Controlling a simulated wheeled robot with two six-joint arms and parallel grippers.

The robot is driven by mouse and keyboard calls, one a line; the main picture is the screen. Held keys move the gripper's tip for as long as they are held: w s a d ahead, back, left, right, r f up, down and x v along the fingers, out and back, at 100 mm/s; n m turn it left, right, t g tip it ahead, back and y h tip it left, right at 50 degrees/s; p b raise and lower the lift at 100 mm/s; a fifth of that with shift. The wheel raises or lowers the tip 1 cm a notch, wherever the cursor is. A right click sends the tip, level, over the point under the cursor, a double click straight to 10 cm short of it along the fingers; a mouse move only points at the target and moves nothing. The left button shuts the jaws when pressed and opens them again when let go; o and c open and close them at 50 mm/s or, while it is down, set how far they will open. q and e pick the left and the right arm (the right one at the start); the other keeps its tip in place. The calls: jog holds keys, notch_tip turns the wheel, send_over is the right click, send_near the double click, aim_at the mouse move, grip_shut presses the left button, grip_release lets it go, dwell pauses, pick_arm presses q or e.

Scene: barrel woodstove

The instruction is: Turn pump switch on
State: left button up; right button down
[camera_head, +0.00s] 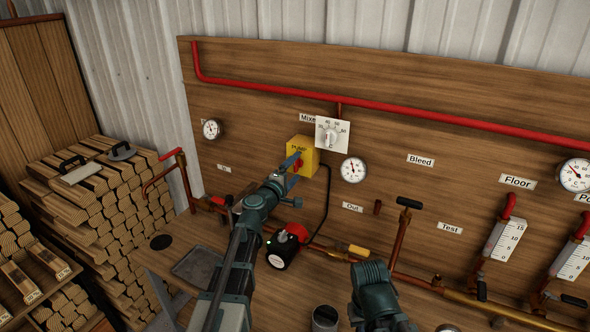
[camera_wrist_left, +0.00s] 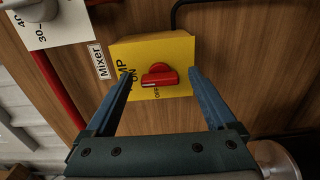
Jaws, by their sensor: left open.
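The pump switch is a yellow box (camera_head: 304,150) with a red rotary knob, mounted on the wooden panel below the Mixer label. In the left wrist view the yellow box (camera_wrist_left: 178,52) fills the upper middle, and its red knob (camera_wrist_left: 160,78) lies roughly between my blue fingers. The lettering beside the knob is partly hidden. My left gripper (camera_head: 292,170) is open in front of the box; it also shows in the left wrist view (camera_wrist_left: 163,88), one finger on each side of the knob. Whether the fingers touch the knob, I cannot tell. My right arm's jaws are not visible.
A white mixer dial (camera_head: 332,135) is just right of the box, with a gauge (camera_head: 353,170) below it. Red pipe (camera_head: 400,108) runs above. Stacked firewood (camera_head: 110,200) stands left.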

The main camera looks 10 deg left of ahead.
pick_arm(q)
jog(key=v, duration=1.3)
jog(key=shift+s, duration=0.2)
jog(key=s+d+f+m+g+h, duration=0.3)
jog(key=s+d+f+m+g, duration=0.2)
jog(key=d+f+m+g, duration=0.55)
jog(key=s+a+f+m+g+y, duration=0.45)
jog(key=s+f+g+y, duration=0.2)
jog(key=s+f, duration=0.5)
jog(key=s+d+m+g+y, duration=0.1)
jog(key=s+d+m, duration=0.3)
jog(key=d, duration=0.7)
jog(key=shift+s+y, duration=0.45)
jog(key=shift+s, duration=0.7)
